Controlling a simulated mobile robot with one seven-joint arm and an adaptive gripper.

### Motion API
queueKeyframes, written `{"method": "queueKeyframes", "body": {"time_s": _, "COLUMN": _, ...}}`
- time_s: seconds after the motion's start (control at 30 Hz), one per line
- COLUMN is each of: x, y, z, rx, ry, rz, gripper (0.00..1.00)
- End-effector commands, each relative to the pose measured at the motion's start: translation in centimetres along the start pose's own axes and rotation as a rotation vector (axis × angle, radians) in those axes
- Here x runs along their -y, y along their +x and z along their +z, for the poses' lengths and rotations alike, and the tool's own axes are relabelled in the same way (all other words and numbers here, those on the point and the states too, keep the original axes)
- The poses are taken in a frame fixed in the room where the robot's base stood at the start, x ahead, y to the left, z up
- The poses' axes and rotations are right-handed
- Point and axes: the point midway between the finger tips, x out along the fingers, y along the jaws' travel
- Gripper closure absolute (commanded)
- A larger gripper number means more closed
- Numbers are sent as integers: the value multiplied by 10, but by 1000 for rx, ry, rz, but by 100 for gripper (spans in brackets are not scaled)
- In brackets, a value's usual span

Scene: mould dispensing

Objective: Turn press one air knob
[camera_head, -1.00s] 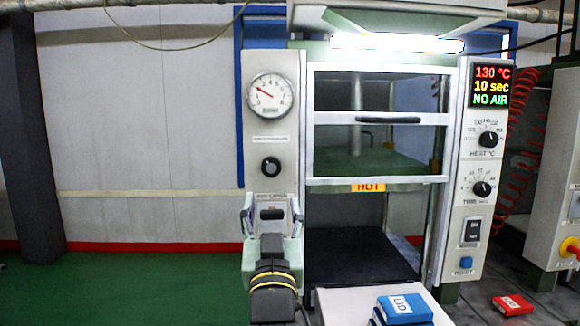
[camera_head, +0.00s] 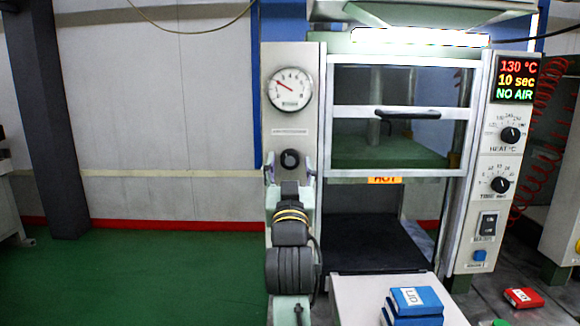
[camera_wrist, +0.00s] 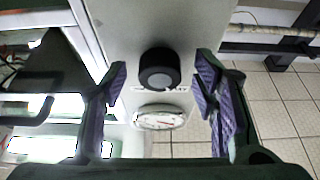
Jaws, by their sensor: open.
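The black round air knob (camera_head: 290,159) sits on the press's left panel, below a white pressure gauge (camera_head: 290,88). In the wrist view the knob (camera_wrist: 159,69) lies between my two fingers, with a gap on each side. My gripper (camera_head: 289,171) is open in front of the left panel, its fingertips at about the knob's height, one to each side. The press display (camera_head: 516,80) reads 130 °C, 10 sec, NO AIR.
The press's framed guard with a black handle (camera_head: 408,115) is to the right of the knob. Right panel: heat dial (camera_head: 510,135), time dial (camera_head: 500,184), switch (camera_head: 488,225) and blue button (camera_head: 479,256). Blue boxes (camera_head: 416,300) are stacked on a white surface in front. Green floor at left is clear.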

Motion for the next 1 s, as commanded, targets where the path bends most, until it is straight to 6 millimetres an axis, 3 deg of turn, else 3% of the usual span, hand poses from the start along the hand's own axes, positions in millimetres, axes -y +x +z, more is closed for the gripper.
{"method": "queueKeyframes", "body": {"time_s": 0.77, "x": 0, "y": 0, "z": 0, "rx": -1, "ry": 0, "rz": 0, "gripper": 94}}
{"method": "queueKeyframes", "body": {"time_s": 1.0, "x": 1, "y": 0, "z": 0, "rx": -1, "ry": 19, "rz": 7, "gripper": 94}}
